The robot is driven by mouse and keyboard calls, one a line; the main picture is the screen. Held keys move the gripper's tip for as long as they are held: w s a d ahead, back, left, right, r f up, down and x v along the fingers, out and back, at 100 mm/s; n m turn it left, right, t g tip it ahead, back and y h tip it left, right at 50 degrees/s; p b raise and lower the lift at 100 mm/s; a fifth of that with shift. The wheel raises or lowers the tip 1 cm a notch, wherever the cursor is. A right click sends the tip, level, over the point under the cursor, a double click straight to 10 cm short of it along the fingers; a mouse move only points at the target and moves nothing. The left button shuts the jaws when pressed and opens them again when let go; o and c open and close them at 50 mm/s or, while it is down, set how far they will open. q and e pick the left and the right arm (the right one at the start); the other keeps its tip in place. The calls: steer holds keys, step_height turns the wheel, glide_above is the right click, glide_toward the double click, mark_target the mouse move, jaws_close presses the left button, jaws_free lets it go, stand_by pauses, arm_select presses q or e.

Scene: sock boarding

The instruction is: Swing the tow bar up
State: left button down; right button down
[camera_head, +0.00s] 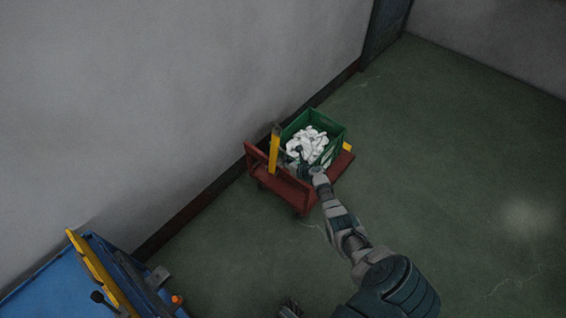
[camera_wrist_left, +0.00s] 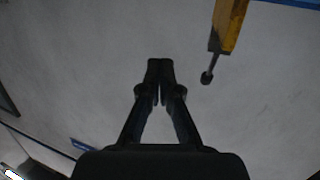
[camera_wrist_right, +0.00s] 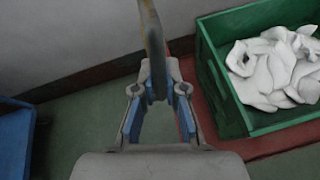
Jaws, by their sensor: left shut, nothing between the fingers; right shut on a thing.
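The yellow tow bar (camera_head: 274,150) stands up from the near left end of the red cart (camera_head: 290,187). It also shows in the right wrist view (camera_wrist_right: 152,35), rising from between the fingertips. My right gripper (camera_head: 298,152) reaches over the cart beside the crate. In the right wrist view the right gripper (camera_wrist_right: 158,88) is shut on the tow bar. My left gripper (camera_wrist_left: 160,80) is shut and empty in the left wrist view, away from the cart. The tow bar's lower joint is hard to make out.
A green crate (camera_head: 335,132) of white socks (camera_head: 312,145) rides on the cart. The grey wall (camera_head: 180,90) is close behind it. A blue machine (camera_head: 45,290) with a yellow bar and black-knobbed lever stands at lower left. Green floor (camera_head: 450,170) is clear to the right.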

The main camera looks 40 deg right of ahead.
steer(key=shift+w+d+r, duration=0.25)
steer(key=shift+d+r, duration=0.1)
steer(key=shift+r, duration=0.2)
steer(key=c, duration=1.2)
jaws_free()
steer(key=shift+s+f, duration=0.1)
steer(key=shift+f, duration=0.3)
steer(key=shift+s+r, duration=0.1)
steer(key=shift+s, duration=0.4)
steer(key=v, duration=1.1)
